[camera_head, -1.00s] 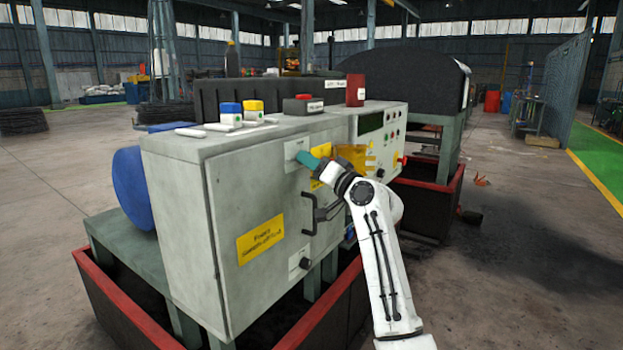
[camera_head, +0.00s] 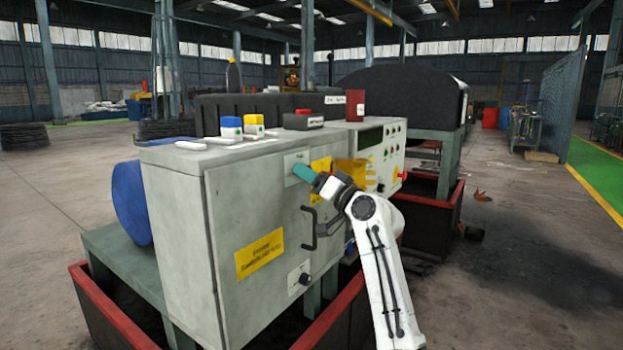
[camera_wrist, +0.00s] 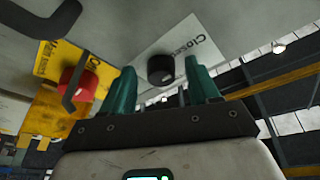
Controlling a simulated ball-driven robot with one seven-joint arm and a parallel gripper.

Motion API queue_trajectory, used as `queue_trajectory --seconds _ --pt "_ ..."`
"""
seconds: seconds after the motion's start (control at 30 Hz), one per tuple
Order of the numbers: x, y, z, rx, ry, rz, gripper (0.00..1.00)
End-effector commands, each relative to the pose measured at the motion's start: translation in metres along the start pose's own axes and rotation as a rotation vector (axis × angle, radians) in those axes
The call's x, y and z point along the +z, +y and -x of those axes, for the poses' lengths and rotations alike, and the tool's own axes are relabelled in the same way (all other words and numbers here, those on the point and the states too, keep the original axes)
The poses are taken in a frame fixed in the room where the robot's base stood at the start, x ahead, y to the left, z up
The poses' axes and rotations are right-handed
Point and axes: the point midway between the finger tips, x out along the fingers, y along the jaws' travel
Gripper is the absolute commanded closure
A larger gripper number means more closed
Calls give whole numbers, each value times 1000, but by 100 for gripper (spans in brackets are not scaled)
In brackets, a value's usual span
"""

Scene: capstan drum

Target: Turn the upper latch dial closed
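The upper latch dial (camera_wrist: 161,69) is a black round knob on a white plate marked "Closed" in the wrist view. In the head view its white plate (camera_head: 293,159) is at the top of the grey cabinet door (camera_head: 235,205), and my gripper hides the knob. My gripper (camera_wrist: 159,75) is open, its teal fingers on either side of the dial with gaps visible; contact cannot be told. In the head view my gripper (camera_head: 304,173) points at the plate. The lower dial (camera_head: 304,279), a black knob on a white plate, is lower on the door.
A black door handle (camera_head: 308,230) sticks out just below my gripper. A red knob (camera_wrist: 78,84) on a yellow label is beside the left finger in the wrist view. A control panel with a red button (camera_head: 403,175) is to the right. Floor at right is open.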

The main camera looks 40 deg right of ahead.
Motion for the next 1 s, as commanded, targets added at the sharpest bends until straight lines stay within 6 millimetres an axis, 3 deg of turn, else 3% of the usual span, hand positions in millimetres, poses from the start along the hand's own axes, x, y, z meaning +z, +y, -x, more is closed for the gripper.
queue_trajectory --seconds 0.33,0.8,1.0 --pt "-1 0 10 0 2 -1 40" --pt "0 0 92 1 1 -1 40" --pt "0 0 107 0 1 0 40"
